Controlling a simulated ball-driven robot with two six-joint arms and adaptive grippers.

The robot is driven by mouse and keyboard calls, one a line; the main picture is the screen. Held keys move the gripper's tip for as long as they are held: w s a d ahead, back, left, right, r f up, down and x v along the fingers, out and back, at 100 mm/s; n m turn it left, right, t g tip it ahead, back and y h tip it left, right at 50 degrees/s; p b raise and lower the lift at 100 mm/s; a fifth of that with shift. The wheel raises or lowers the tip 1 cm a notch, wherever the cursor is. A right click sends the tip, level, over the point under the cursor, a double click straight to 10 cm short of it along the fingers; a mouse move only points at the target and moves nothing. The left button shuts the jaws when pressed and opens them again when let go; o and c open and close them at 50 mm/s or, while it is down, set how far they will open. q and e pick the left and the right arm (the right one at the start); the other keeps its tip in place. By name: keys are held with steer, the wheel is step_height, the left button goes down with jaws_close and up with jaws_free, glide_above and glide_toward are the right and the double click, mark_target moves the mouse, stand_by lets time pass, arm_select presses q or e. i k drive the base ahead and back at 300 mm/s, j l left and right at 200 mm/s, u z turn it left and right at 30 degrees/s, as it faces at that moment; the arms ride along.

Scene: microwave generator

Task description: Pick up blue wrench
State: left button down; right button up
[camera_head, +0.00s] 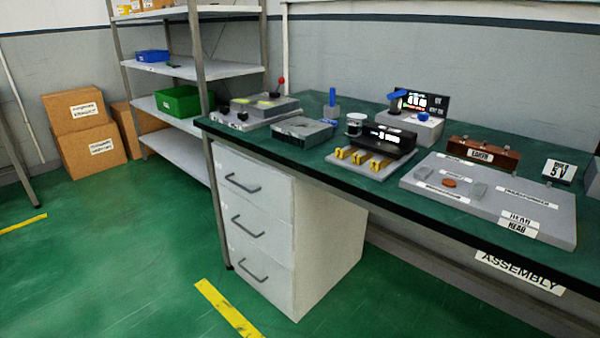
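I cannot make out a clear blue wrench. A small blue upright object (331,105) stands toward the back of the green-topped workbench (345,100); it is too small to tell what it is. Another blue piece (397,94) sits on top of a dark cylinder, on or beside a grey block (424,128) with a dark display panel. Neither of my grippers shows in the head view.
A grey shelf rack (225,69) holds a blue bin (152,56) and a green bin (178,101). Cardboard boxes (95,152) stand at left. White drawers (245,225) are under the bench. Grey assembly boards (540,215) cover its front right. The green floor (120,260) is open.

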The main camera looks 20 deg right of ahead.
mark_target(396, 100)
steer(key=z, duration=0.75)
steer(key=l+z, duration=0.1)
steer(key=z, duration=0.35)
steer(key=i+l+z, duration=0.1)
steer(key=z, duration=0.35)
steer(key=l+z, duration=0.1)
steer(key=z, duration=0.35)
steer(key=i+z, duration=0.15)
steer(key=z, duration=0.3)
steer(key=i+z, duration=0.1)
steer(key=z, duration=0.35)
steer(key=i+z, duration=0.1)
steer(key=u, duration=2.15)
